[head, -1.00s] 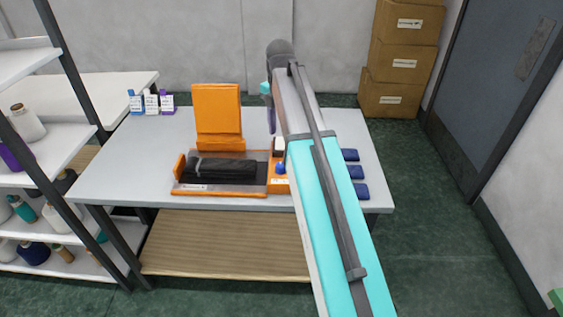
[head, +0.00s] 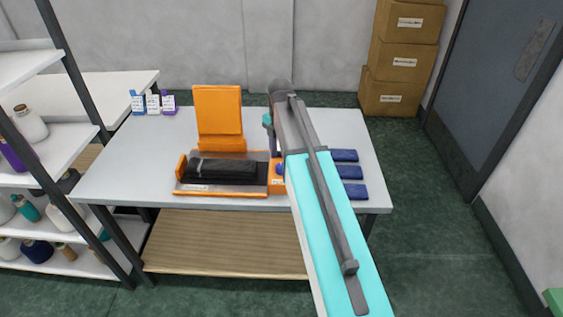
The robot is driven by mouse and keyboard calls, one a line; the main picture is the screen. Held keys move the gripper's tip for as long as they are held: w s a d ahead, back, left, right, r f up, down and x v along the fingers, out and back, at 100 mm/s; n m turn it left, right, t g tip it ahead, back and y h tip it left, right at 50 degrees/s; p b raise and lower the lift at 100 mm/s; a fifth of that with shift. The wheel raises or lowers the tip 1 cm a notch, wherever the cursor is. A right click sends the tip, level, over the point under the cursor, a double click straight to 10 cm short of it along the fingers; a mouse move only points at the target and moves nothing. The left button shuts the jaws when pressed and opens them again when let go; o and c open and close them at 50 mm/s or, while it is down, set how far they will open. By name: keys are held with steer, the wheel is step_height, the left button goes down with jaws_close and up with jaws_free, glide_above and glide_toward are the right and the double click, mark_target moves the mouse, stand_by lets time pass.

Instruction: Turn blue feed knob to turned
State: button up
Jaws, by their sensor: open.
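The blue feed knob (head: 280,169) sits on the orange right end of the knitting machine (head: 222,193), on the grey table. It is small here, and its turn angle cannot be read. My gripper (head: 274,150) hangs from the end of my arm just above and slightly left of the knob, over the machine's right end. It is open and appears empty. My arm partly hides it, so its fingertips and any contact with the knob cannot be made out.
An orange upright panel (head: 218,115) stands behind the machine. Black fabric (head: 222,170) lies on its bed. Several blue folded pieces (head: 350,172) lie at the table's right. Small labelled boxes (head: 153,104) stand back left. A shelf of yarn cones (head: 40,215) is left.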

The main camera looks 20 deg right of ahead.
mark_target(281, 165)
steer(key=shift+f+p, duration=0.35)
steer(key=shift+f, duration=1.45)
steer(key=c, duration=1)
steer(key=shift+c, duration=0.2)
